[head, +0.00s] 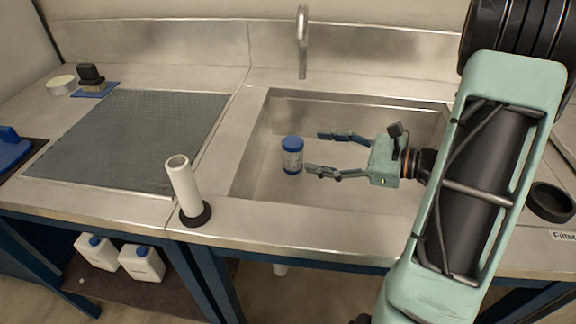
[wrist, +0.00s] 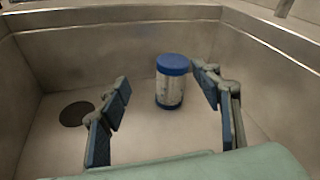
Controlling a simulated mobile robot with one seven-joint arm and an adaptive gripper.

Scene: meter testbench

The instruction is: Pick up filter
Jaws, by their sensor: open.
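A small cylindrical canister with blue ends and a pale printed body (head: 292,158) stands upright on the sink floor; I take it to be the filter, though its print is unreadable. It also shows in the wrist view (wrist: 170,90), nearer the right finger than the left. My gripper (head: 314,152) reaches into the sink from the right, fingers spread and empty. In the head view the canister is just left of the fingertips, lined up with the opening. In the wrist view my fingers (wrist: 160,84) flank it with gaps on both sides.
Sink walls (head: 255,150) surround the gripper, and a faucet (head: 302,40) hangs at the back. A white tube (head: 182,185) stands in a black ring at the front edge. A black ring (head: 551,201) sits by a "Filter" label (head: 564,236). The grey mat (head: 130,138) is clear.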

